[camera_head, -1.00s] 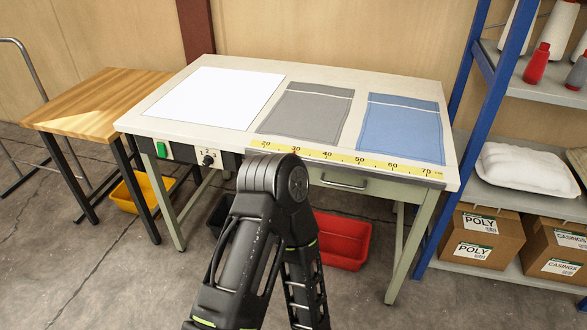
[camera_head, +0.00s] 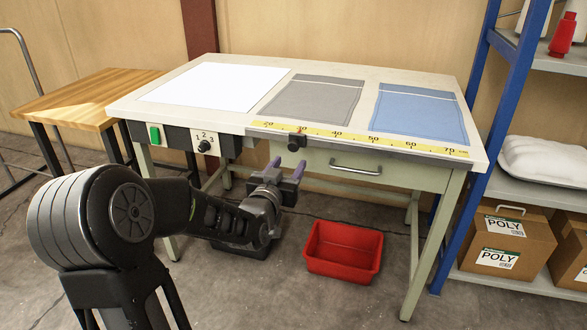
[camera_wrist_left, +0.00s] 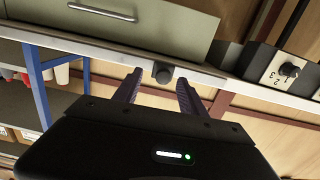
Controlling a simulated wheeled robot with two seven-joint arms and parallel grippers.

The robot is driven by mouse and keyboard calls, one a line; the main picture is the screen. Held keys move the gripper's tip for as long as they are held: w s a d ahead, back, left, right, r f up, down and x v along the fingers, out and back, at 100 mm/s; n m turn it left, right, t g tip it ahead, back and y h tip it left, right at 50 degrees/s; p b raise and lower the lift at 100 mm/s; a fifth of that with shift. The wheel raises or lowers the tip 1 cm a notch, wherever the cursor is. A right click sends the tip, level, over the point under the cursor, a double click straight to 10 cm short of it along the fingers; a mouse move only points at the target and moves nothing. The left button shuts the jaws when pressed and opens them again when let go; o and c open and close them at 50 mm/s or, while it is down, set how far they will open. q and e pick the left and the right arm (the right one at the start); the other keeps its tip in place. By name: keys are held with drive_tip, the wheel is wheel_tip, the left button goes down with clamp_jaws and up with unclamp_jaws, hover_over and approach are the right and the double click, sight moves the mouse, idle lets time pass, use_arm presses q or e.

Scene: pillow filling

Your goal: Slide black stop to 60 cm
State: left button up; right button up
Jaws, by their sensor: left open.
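The black stop (camera_head: 296,142) sits on the table's front edge at about the 30 mark of the yellow ruler (camera_head: 374,140). Its round knob faces forward. The 60 mark is further right along the ruler. My left gripper (camera_head: 288,166) is open and empty, with its purple fingers pointing up toward the table edge just below and in front of the stop. In the left wrist view, the stop's knob (camera_wrist_left: 163,73) appears between the two fingertips (camera_wrist_left: 158,79), apparently untouched. My right gripper is out of view.
A drawer with a metal handle (camera_head: 356,167) is under the ruler. A dial panel (camera_head: 205,142) and green switch (camera_head: 154,135) are to the left. White, grey and blue sheets lie on the table (camera_head: 440,82). A red bin (camera_head: 344,250) is on the floor below. A blue-post shelf (camera_head: 490,110) stands right.

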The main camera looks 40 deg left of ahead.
sight(293, 147)
use_arm(q)
drive_tip(key=shift+s+a+r, duration=0.2)
drive_tip(key=shift+a+r, duration=0.25)
drive_tip(key=shift+r, duration=0.35)
drive_tip(key=shift+x, duration=3.9)
drive_tip(key=shift+c, duration=0.3)
clamp_jaws()
